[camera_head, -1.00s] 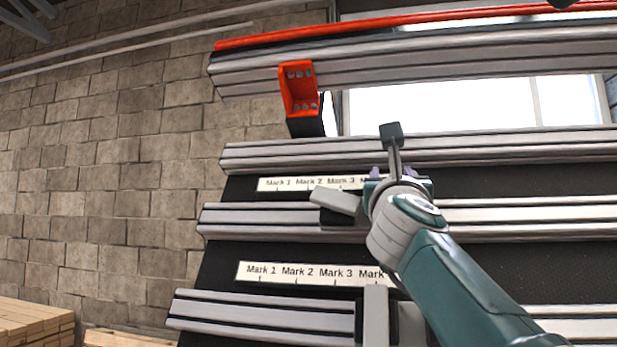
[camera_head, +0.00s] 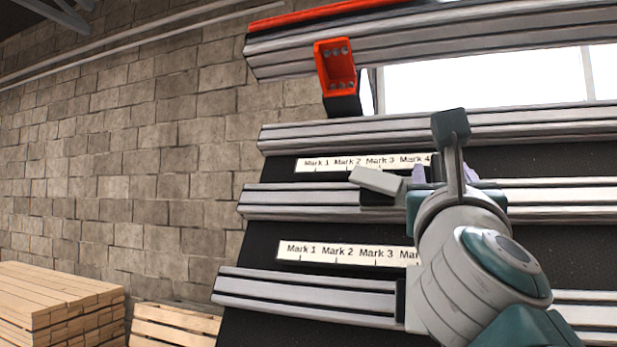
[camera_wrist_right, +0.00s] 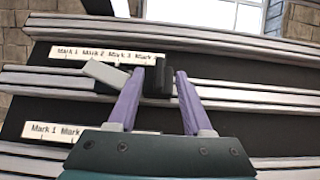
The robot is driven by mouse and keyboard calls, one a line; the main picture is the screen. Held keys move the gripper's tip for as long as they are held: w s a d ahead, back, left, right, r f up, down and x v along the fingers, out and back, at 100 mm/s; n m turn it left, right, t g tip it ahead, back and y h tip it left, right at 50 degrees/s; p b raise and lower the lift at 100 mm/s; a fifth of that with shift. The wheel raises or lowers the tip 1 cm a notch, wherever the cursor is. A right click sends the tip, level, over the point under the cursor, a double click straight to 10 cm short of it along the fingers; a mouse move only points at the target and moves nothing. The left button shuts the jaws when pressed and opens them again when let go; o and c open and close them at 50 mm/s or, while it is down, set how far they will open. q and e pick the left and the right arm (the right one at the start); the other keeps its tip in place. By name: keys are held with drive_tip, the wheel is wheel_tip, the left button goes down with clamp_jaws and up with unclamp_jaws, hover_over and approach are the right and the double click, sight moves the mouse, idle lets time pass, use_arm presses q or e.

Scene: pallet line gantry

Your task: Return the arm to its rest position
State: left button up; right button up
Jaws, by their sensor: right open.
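My right arm comes up from the lower right in the head view. My right gripper (camera_head: 424,175) is mostly hidden behind its own wrist, with a little of its purple fingers showing. In the right wrist view the gripper (camera_wrist_right: 156,78) has its two purple fingers spread apart. Between and beyond them is a black block with a grey lever (camera_wrist_right: 107,75) on the middle rail. Nothing is seen gripped. The grey lever (camera_head: 377,180) also shows in the head view, left of the gripper. My left gripper is not in view.
Horizontal metal rails (camera_head: 300,201) cross a black panel. An upper label strip (camera_head: 350,162) and a lower label strip (camera_head: 335,252) carry marks. A red bracket (camera_head: 336,66) hangs from the top beam. Stacked timber (camera_head: 60,300) stands at lower left, before a block wall.

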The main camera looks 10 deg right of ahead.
idle(0.4)
drive_tip(key=s+a+n+t+y+p, duration=0.35)
drive_tip(key=a+n+y, duration=0.65)
drive_tip(key=n+y, duration=0.85)
drive_tip(key=s+a+f+n+g+p, duration=0.1)
drive_tip(key=s+a+f+n+g, duration=0.3)
drive_tip(key=n, duration=0.4)
drive_tip(key=s+a+f+n+g+p, duration=0.1)
drive_tip(key=a+f+n+g, duration=0.15)
drive_tip(key=f+n, duration=0.5)
drive_tip(key=s+d+f+n+g+h+p, duration=0.1)
drive_tip(key=s+d+f+n+g+h, duration=0.1)
drive_tip(key=s+f+n+g, duration=0.6)
drive_tip(key=s+d+f+n+g+h, duration=0.1)
drive_tip(key=s+d+f+g+h, duration=0.1)
drive_tip(key=s, duration=0.5)
drive_tip(key=s+d+f+n+g+h+p, duration=0.1)
drive_tip(key=s+d+f+g+h, duration=0.1)
drive_tip(key=s+d+f, duration=0.3)
drive_tip(key=shift+s+d+g+h, duration=0.35)
drive_tip(key=shift+s+d, duration=0.2)
drive_tip(key=shift+s, duration=0.3)
drive_tip(key=shift+o, duration=0.4)
drive_tip(key=shift+w, duration=0.1)
